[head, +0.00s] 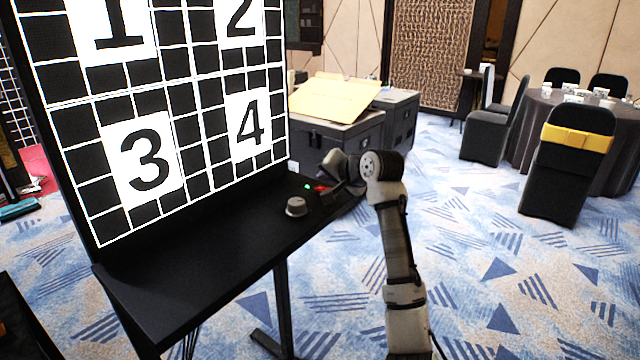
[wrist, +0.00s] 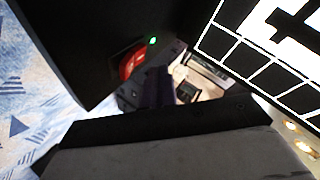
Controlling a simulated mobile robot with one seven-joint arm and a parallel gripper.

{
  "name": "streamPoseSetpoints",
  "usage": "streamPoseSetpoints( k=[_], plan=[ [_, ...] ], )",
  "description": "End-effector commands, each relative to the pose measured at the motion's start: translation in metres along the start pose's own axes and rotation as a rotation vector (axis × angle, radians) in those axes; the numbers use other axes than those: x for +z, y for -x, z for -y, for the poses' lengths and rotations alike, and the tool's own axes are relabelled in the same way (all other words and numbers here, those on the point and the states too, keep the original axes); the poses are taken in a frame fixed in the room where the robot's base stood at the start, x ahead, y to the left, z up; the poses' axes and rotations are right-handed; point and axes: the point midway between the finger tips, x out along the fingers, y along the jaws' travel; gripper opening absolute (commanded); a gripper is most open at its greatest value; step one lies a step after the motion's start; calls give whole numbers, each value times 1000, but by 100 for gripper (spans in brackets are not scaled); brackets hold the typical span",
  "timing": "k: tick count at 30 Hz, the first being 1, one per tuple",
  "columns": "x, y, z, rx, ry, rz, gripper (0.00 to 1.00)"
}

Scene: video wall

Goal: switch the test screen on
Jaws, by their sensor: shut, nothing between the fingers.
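The test screen (head: 150,110) shows a lit white grid on black with the numbers 1 to 4; part of it also shows in the wrist view (wrist: 265,50). On the black shelf below it sit a small red switch (head: 320,188), a lit green light (head: 307,186) and a grey round knob (head: 296,206). In the wrist view the red switch (wrist: 131,62) and green light (wrist: 153,41) are close to my fingers. My gripper (head: 335,182) is shut and empty, right beside the red switch at the shelf's right end. Whether it touches the switch I cannot tell.
The black shelf (head: 190,270) is otherwise bare and stands on dark legs. Dark cases (head: 345,140) with a tan folder (head: 333,97) stand behind my gripper. A round table (head: 545,120) with chairs is at the far right. Patterned carpet lies open at right.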

Motion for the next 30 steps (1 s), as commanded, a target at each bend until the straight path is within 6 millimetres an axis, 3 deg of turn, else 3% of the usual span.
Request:
streamPoseSetpoints(
  k=[8, 22, 30],
  plan=[
    [-2, 2, 2, 0, 0, 0, 0],
    [-24, 32, 25, 0, -1, 0, 0],
    [-25, 34, 25, 1, 0, 1, 0]
  ],
)
